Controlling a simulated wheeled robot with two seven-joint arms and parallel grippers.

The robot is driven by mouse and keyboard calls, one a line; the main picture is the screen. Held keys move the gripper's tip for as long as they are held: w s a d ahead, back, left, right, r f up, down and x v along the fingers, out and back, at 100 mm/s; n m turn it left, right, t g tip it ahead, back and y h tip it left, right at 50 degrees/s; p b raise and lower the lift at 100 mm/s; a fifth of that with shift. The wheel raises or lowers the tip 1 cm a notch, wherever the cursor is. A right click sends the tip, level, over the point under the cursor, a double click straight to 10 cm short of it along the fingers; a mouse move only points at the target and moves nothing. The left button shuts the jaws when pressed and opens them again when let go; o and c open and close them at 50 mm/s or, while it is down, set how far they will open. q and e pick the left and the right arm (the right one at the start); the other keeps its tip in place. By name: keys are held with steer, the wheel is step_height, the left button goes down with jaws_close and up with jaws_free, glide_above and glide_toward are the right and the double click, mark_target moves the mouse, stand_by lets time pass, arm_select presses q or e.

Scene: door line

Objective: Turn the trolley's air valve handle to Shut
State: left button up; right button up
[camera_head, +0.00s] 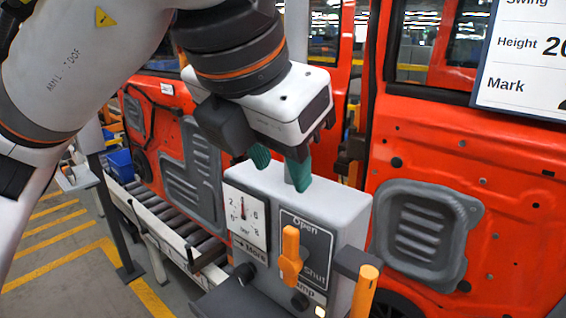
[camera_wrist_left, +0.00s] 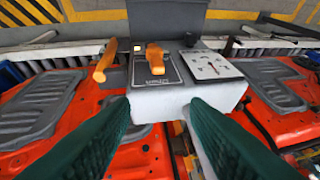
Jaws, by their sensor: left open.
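The trolley's grey valve box (camera_head: 345,212) stands at the lower centre in the head view. Its orange air valve handle (camera_head: 290,255) sits on a dark plate with "Open" at the top and "Shut" at the lower right. The handle stands roughly upright, its upper end below "Open". It also shows in the left wrist view (camera_wrist_left: 155,58). My left gripper (camera_head: 280,167), with green fingers, is open and empty above the back of the box, apart from the handle. Its fingers also show in the left wrist view (camera_wrist_left: 160,105). My right gripper is not in view.
A gauge (camera_head: 245,212) is left of the valve plate, with a black knob (camera_head: 245,273) below. An orange upright grip (camera_head: 364,292) stands at the box's right. Red door panels (camera_head: 480,170) stand behind. A roller conveyor (camera_head: 170,225) runs at left.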

arm_select(q)
steer(key=shift+v, duration=0.85)
steer(key=shift+w+f, duration=0.1)
steer(key=shift+w, duration=0.05)
steer(key=b+v, duration=0.2)
steer(key=v, duration=1)
